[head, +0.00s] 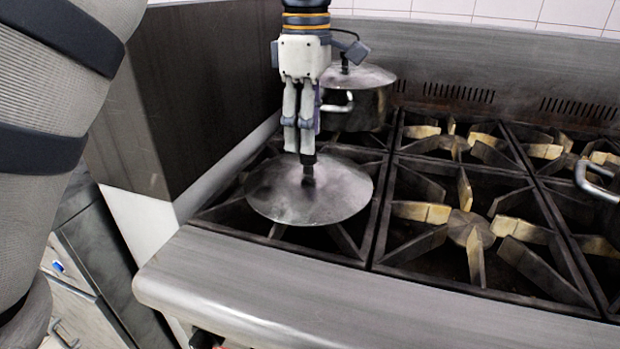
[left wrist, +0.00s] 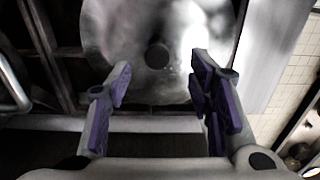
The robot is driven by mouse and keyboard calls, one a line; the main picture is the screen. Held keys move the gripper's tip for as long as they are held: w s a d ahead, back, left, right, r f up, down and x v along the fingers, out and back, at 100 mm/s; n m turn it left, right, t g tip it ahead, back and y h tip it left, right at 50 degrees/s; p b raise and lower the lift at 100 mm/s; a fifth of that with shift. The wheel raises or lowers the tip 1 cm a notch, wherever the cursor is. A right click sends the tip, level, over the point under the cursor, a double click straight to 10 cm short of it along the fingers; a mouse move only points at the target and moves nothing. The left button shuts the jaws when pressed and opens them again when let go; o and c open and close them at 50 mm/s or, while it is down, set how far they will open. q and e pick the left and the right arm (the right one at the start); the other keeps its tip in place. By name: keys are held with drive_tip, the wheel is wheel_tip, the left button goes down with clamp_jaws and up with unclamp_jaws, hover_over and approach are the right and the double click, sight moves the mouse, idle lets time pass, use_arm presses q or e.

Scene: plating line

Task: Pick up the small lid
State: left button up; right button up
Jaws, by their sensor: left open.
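A round grey metal lid (head: 338,192) with a dark upright knob (head: 308,176) lies flat on the front-left burner grate. I take it as the small lid. My left gripper (head: 307,157) points straight down over it, with its fingertips at about the height of the knob's top. In the left wrist view my left gripper (left wrist: 160,70) is open, and the knob (left wrist: 158,56) shows in line with the gap between the fingers. The lid (left wrist: 113,35) fills the upper middle there. I cannot tell whether the fingers touch the knob. My right gripper is not in view.
A lidded pot (head: 362,105) stands close behind the gripper on the back-left burner. A dark panel (head: 205,90) rises left of the stove. A metal handle (head: 597,182) shows at the right edge. The front middle burner (head: 470,228) is empty.

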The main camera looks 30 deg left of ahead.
sight(308, 156)
use_arm(q)
wheel_tip(308, 156, down, 5)
drive_tip(key=shift+w+f, duration=0.15)
clamp_jaws()
